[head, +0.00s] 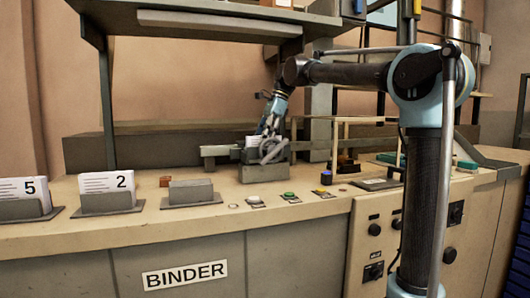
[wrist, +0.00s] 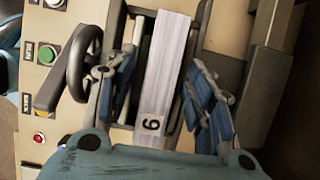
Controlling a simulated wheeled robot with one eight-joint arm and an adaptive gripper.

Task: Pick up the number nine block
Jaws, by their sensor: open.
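In the wrist view a pale, striped block (wrist: 165,75) stands in a grey machine slot, with a dark numeral on a small label at its lower end. The numeral reads as a nine or a six from this angle. My gripper (wrist: 160,75) is open, with one blue-padded finger on each side of the block and visible gaps between. In the head view my gripper (head: 269,126) reaches down over the grey machine (head: 264,172). The white top of the block (head: 256,141) shows there, partly hidden by my gripper and a handwheel.
The handwheel (wrist: 84,62) sits close beside my left finger. Blocks marked 5 (head: 24,189) and 2 (head: 107,183) stand in grey holders at left. An empty-looking holder (head: 191,192) is between them and the machine. A shelf (head: 200,18) hangs above.

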